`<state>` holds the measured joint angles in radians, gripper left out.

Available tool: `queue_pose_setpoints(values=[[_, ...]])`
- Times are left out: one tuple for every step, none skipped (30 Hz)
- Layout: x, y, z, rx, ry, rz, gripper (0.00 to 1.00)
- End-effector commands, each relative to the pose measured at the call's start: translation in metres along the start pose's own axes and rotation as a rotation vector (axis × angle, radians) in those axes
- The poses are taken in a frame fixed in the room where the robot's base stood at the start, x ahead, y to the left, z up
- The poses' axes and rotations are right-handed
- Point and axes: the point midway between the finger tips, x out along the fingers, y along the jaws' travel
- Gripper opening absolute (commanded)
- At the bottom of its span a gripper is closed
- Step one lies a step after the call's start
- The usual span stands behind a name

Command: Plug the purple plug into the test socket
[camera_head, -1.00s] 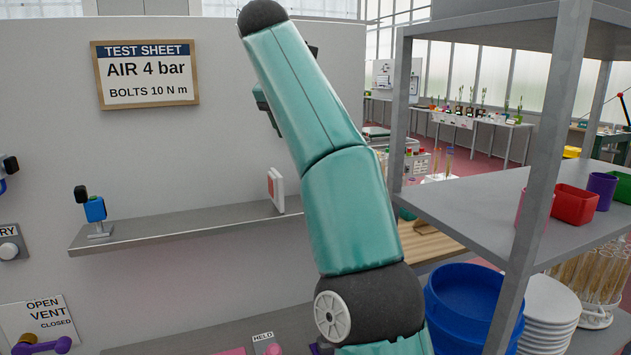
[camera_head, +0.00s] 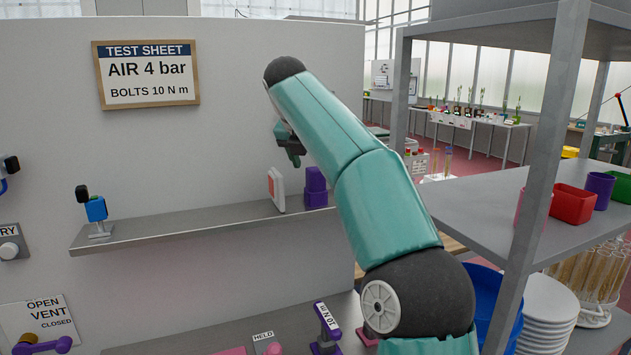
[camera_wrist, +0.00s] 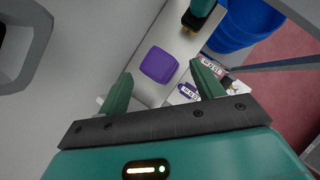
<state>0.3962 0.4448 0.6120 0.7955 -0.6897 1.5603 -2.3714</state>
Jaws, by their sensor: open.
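A purple block-shaped piece (camera_head: 316,190), perhaps the purple plug, stands on the wall shelf (camera_head: 190,224) near its right end. It also shows in the wrist view as a rounded purple square (camera_wrist: 159,65). My gripper (camera_head: 290,152) is above and slightly left of it in the head view. In the wrist view my gripper (camera_wrist: 164,74) is open and empty, with the purple piece beyond and between the fingertips, apparently apart from them. I cannot pick out the test socket for sure. A white panel with a red face (camera_head: 276,190) stands left of the purple piece.
A blue clamp-like device (camera_head: 95,208) stands on the shelf's left. A grey rack (camera_head: 535,190) with cups and plates stands right. The shelf's middle is clear.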

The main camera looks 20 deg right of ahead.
Motion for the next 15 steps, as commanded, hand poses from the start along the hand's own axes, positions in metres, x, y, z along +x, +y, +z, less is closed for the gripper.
queue_pose_setpoints(values=[[0.008,0.000,0.000,-0.001,0.004,-0.003,0.67],[0.013,0.001,0.000,-0.001,0.004,-0.003,0.67],[0.019,0.001,0.000,0.000,0.004,-0.002,0.67],[0.024,0.002,0.000,0.000,0.004,-0.002,0.67],[0.029,0.002,0.000,0.000,0.005,-0.003,0.67],[0.035,0.002,0.000,0.001,0.003,-0.002,0.67],[0.038,0.002,0.000,0.001,0.003,-0.002,0.67],[0.041,0.002,0.000,0.000,0.003,-0.002,0.67],[0.043,0.002,0.000,0.000,0.003,-0.002,0.67],[0.043,0.002,0.000,0.000,0.002,-0.001,0.67],[0.044,0.002,0.000,0.000,0.001,-0.001,0.67],[0.044,0.002,0.000,0.000,0.001,0.000,0.67],[0.043,0.002,0.000,0.000,0.001,0.000,0.67],[0.043,0.002,0.000,0.000,0.001,0.000,0.67],[0.043,0.002,0.000,0.000,0.001,-0.001,0.67]])
